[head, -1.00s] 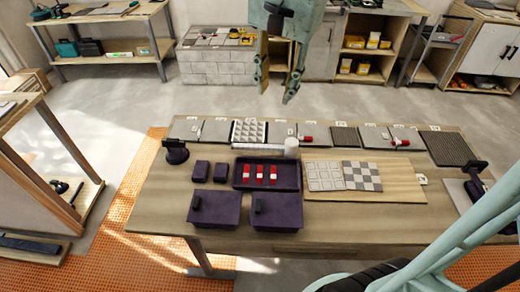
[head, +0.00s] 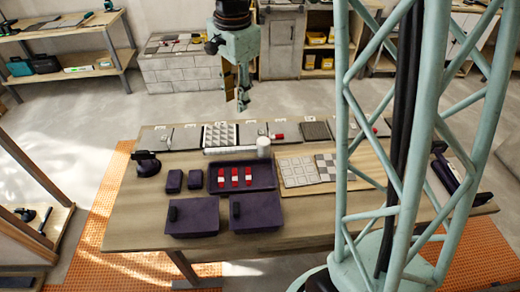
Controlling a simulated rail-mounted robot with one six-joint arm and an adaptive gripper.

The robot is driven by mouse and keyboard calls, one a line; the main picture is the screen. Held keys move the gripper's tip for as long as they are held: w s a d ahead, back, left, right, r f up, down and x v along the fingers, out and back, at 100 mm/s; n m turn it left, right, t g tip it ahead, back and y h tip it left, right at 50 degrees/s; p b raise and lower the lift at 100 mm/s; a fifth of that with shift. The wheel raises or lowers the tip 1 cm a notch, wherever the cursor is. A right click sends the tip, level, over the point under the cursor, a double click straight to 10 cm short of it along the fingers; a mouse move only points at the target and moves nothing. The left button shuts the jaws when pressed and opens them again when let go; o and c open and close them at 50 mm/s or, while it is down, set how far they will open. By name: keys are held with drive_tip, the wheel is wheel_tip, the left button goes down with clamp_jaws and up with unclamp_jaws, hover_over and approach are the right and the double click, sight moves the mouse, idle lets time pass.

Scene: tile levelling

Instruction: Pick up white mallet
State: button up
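The white mallet lies near the back of the long wooden table in the head view. Its upright-looking white head (head: 263,147) is at the right end, and its pale handle (head: 230,150) stretches left. It lies behind a dark purple tray. My gripper (head: 237,103) hangs fingers down, higher in the picture than the mallet and a little left of its head. The gripper is empty and its fingers look apart. It is clear of the mallet; the exact height and depth gap cannot be told.
The purple tray (head: 268,186) holds red-and-white items. Purple boxes (head: 193,216) stand in front. Tile samples (head: 217,135) line the table's back edge. A tile board (head: 318,188) lies right of the tray. A dark tool (head: 147,163) stands at the left.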

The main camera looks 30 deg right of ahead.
drive_tip(key=w+d+f+m, duration=0.35)
drive_tip(key=w+f, duration=0.25)
drive_tip(key=f, duration=0.4)
drive_tip(key=m+g, duration=0.1)
drive_tip(key=m, duration=0.3)
hover_over(243, 148)
wheel_tip(243, 148, down, 11)
drive_tip(key=shift+f, duration=0.15)
wheel_tip(243, 148, down, 7)
drive_tip(key=shift+f+b, duration=0.2)
drive_tip(key=shift+b, duration=0.5)
drive_tip(key=shift+f, duration=0.55)
drive_tip(key=shift+f, duration=0.1)
drive_tip(key=shift+f+b, duration=0.45)
drive_tip(key=shift+f, duration=2.05)
